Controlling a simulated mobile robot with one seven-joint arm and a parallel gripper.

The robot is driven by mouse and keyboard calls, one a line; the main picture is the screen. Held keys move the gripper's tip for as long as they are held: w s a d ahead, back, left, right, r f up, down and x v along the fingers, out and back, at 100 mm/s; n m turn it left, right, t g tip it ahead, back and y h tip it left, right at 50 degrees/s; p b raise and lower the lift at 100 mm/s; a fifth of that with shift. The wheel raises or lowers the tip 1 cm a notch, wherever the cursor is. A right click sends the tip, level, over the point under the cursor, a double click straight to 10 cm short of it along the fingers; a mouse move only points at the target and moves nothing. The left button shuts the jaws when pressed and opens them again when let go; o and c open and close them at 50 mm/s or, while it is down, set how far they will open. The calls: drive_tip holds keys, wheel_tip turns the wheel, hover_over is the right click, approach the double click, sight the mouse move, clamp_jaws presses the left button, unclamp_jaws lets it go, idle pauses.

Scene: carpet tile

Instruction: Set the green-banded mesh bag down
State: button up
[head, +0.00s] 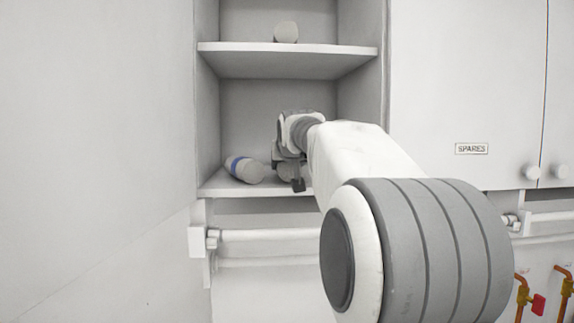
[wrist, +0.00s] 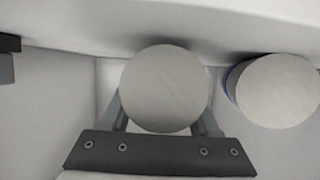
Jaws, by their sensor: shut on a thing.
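My gripper (wrist: 162,118) is shut on a pale, round-ended thing (wrist: 165,88), with one finger on either side of it. No green band shows on it in either view, so I cannot confirm that it is the green-banded mesh bag. In the head view my gripper (head: 291,178) is inside the lower shelf bay, close above the lower shelf (head: 222,187). The held thing (head: 286,173) is mostly hidden there behind my gripper and arm. I cannot tell whether it touches the shelf.
A pale cylinder with a blue band (head: 244,169) lies on the lower shelf, left of my gripper; it is close on the right in the wrist view (wrist: 280,92). Another pale round thing (head: 286,32) is on the upper shelf (head: 285,62). A cupboard marked SPARES (head: 471,149) stands right.

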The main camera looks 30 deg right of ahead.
drive_tip(key=shift+f, duration=0.15)
drive_tip(key=shift+f, duration=0.15)
drive_tip(key=o, duration=1.4)
drive_tip(key=shift+c, duration=0.2)
